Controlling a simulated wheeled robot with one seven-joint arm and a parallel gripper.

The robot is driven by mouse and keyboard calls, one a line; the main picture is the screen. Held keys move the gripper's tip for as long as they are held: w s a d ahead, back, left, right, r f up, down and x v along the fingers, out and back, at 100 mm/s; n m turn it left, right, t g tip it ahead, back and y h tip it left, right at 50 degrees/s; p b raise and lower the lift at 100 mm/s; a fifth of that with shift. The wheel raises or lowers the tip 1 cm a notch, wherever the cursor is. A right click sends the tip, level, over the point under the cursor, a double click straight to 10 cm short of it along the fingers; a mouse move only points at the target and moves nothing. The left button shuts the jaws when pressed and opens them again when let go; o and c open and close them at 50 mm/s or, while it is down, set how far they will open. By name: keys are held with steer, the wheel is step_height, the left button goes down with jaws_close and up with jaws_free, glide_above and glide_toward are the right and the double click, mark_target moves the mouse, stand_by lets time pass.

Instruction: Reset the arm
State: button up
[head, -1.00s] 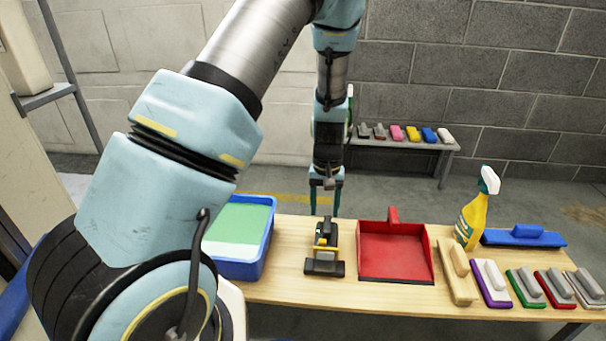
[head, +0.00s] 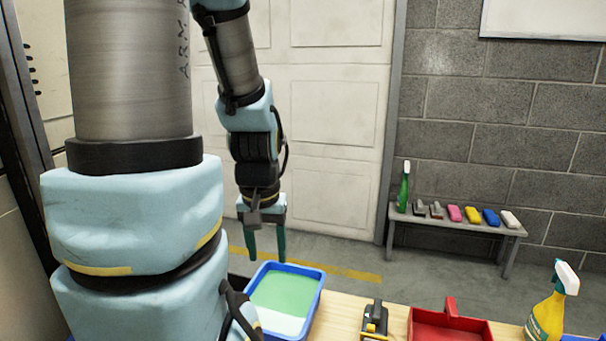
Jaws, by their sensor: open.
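My gripper (head: 266,243) hangs at the end of my raised arm, with its two green fingers pointing down and apart. Nothing shows between the fingers. It is above and behind the left end of the table, near the back left corner of a blue tray (head: 318,300) that holds a green and white surface. My large upper arm covers the left side of the view.
On the wooden table (head: 343,311) are a black and yellow tool (head: 375,318), a red dustpan (head: 450,325) and a yellow spray bottle (head: 547,318). A grey bench (head: 455,224) with a green bottle (head: 404,190) and several coloured pads stands by the wall.

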step_height(320, 180, up, 24)
steer(key=p, duration=2.2)
steer(key=shift+w+r+p, duration=0.15)
steer(key=shift+w+p, duration=0.05)
steer(key=shift+p, duration=0.2)
